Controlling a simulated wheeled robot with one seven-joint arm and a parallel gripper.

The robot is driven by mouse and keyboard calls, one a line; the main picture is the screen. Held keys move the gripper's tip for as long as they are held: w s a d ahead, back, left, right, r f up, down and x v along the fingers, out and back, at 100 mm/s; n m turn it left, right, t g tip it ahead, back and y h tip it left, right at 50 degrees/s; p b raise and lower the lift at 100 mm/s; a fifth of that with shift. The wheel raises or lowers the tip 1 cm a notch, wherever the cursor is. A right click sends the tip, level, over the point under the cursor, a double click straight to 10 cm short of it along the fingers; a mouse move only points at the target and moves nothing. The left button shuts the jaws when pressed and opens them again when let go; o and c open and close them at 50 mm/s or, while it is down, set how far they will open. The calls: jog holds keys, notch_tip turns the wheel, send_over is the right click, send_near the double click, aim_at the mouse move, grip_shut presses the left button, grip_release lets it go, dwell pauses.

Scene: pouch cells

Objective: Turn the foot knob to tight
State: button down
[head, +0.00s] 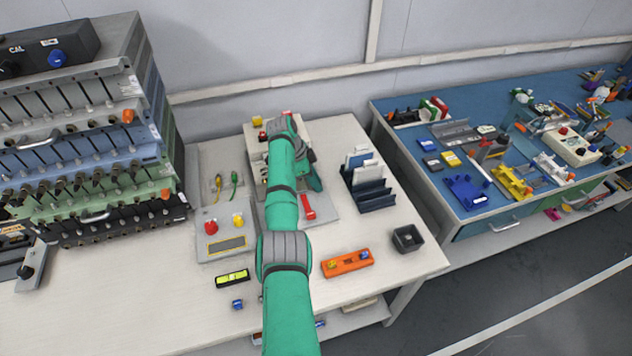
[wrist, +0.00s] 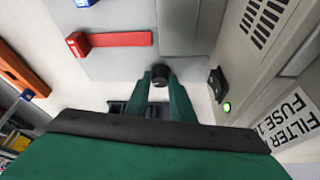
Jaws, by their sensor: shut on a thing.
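The foot knob (wrist: 160,70) is a small round black knob low on the pale grey machine, seen in the wrist view. My gripper (wrist: 161,82) has its two green fingers on either side of the knob and is shut on it. The fingers cover part of the knob, and no tight mark can be read. In the head view my green arm hides the knob and most of the machine (head: 255,142).
A red lever (head: 307,207) lies on the machine's base plate, also in the wrist view (wrist: 122,39). A dark rack (head: 372,195) stands right of it. An orange block (head: 347,263) and a dark bin (head: 407,238) sit in front. A grey button box (head: 222,240) is left.

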jog(key=shift+a+m, duration=0.15)
jog(key=shift+m, duration=0.25)
jog(key=shift+w, duration=0.1)
jog(key=c, duration=1.5)
grip_release()
jog(key=shift+c, duration=0.2)
jog(key=v, duration=1)
jog(key=shift+r, duration=0.35)
